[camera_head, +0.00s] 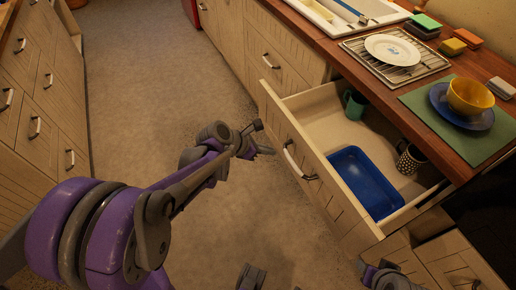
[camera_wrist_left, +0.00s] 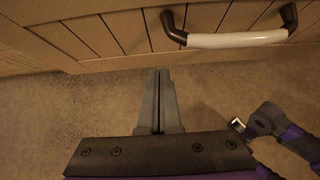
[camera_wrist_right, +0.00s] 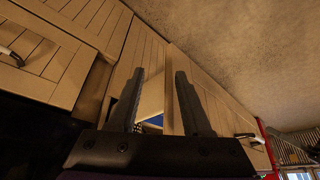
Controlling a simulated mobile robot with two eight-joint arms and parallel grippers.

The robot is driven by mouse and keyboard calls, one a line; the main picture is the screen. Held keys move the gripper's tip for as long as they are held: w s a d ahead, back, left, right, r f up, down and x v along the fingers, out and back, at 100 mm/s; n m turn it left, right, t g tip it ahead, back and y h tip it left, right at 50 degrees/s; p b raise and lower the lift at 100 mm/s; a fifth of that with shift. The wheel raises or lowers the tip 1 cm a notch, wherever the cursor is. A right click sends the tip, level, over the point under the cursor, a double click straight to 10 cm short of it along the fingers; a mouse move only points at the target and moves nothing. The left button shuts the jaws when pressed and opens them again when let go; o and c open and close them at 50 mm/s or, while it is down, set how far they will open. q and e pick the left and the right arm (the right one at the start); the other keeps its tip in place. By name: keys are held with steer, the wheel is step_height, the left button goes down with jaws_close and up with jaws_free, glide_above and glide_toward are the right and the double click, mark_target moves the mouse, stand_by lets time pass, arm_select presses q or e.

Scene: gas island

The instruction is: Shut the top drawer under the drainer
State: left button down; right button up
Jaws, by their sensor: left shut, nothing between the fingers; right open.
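The top drawer (camera_head: 322,192) under the drainer (camera_head: 428,62) is pulled well out. It holds a green mug (camera_head: 355,104), a blue tray (camera_head: 362,182) and a patterned mug (camera_head: 409,160). Its curved light handle (camera_head: 297,163) shows on the front, and the handle also shows in the left wrist view (camera_wrist_left: 238,39). My left gripper (camera_head: 268,146) is shut and empty in front of the drawer, beside the handle. In the left wrist view its fingertips (camera_wrist_left: 161,72) are close to the front panel; contact is unclear. My right gripper (camera_wrist_right: 160,73) is open and empty, facing the cabinet fronts.
The counter above holds a white plate (camera_head: 392,49), a yellow bowl (camera_head: 470,95) on a blue plate, and several sponges (camera_head: 453,46). Other cabinets (camera_head: 40,115) stand at the left. The grey floor (camera_head: 140,70) between the cabinet rows is clear.

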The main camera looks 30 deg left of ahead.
mark_target(288, 148)
arm_select(q)
steer(key=shift+w+d+f, duration=0.1)
steer(key=shift+w+d, duration=0.6)
steer(key=shift+w, duration=0.2)
steer(key=shift+w+d+f, duration=0.1)
steer(key=shift+w+d, duration=0.6)
steer(key=shift+w, duration=0.15)
arm_select(e)
steer(key=shift+f, duration=0.1)
